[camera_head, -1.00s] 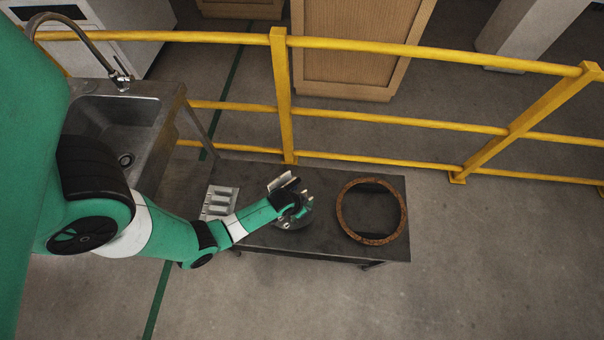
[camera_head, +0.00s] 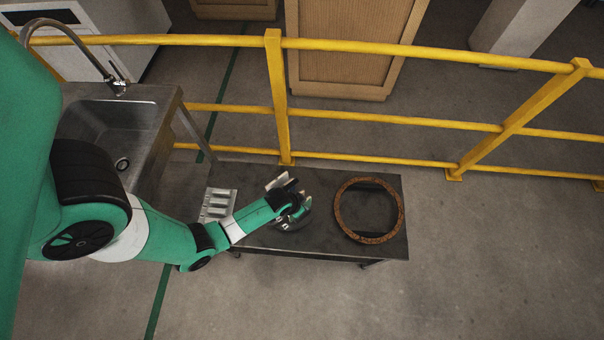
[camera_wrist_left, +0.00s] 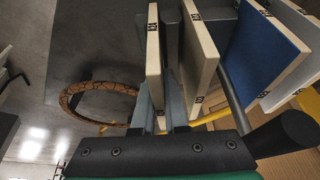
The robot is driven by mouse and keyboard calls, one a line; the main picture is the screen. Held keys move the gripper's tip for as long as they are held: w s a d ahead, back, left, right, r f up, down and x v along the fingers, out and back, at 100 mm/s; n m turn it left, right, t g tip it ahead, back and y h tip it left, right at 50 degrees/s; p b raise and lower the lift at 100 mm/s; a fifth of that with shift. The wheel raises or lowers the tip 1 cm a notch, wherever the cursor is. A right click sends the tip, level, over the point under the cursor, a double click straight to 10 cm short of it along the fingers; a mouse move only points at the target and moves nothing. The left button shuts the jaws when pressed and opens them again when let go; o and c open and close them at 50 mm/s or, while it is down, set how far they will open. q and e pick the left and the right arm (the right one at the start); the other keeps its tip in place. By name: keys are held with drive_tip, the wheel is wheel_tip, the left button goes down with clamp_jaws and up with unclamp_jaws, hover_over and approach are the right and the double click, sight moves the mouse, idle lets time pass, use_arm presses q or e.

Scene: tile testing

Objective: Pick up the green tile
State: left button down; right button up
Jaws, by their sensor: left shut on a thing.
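My left gripper (camera_head: 300,208) is over the middle of the dark table. In the left wrist view, its fingers (camera_wrist_left: 160,100) are closed on a thin upright tile (camera_wrist_left: 153,55) with a cream edge and small black markers. The coloured face of this tile is turned away, so I cannot tell whether it is green. Beside it stand another cream-edged tile (camera_wrist_left: 200,52), a blue-faced tile (camera_wrist_left: 265,52) and pale tiles farther right. In the head view, a pale tile (camera_head: 277,182) shows just behind the gripper. My right gripper is in neither view.
A brown ring (camera_head: 399,222) lies on the right of the dark table (camera_head: 330,250). A grey slotted rack (camera_head: 218,205) is at its left. A yellow railing (camera_head: 370,117) runs behind, and a steel sink (camera_head: 113,125) stands at the left.

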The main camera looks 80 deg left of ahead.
use_arm(q)
wheel_tip(320, 180, up, 4)
drive_tip(key=p, duration=0.2)
drive_tip(key=shift+p, duration=0.4)
drive_tip(key=s+d+r+p, duration=0.1)
drive_tip(key=r+p, duration=0.1)
drive_tip(key=s+r+p, duration=0.2)
drive_tip(key=s+d+r+p, duration=0.1)
drive_tip(key=r+p, duration=0.1)
drive_tip(key=shift+s+d, duration=0.3)
drive_tip(key=shift+s, duration=0.05)
drive_tip(key=s+d+r, duration=0.2)
drive_tip(key=s+d, duration=0.2)
drive_tip(key=s, duration=0.3)
drive_tip(key=shift+s+r, duration=0.25)
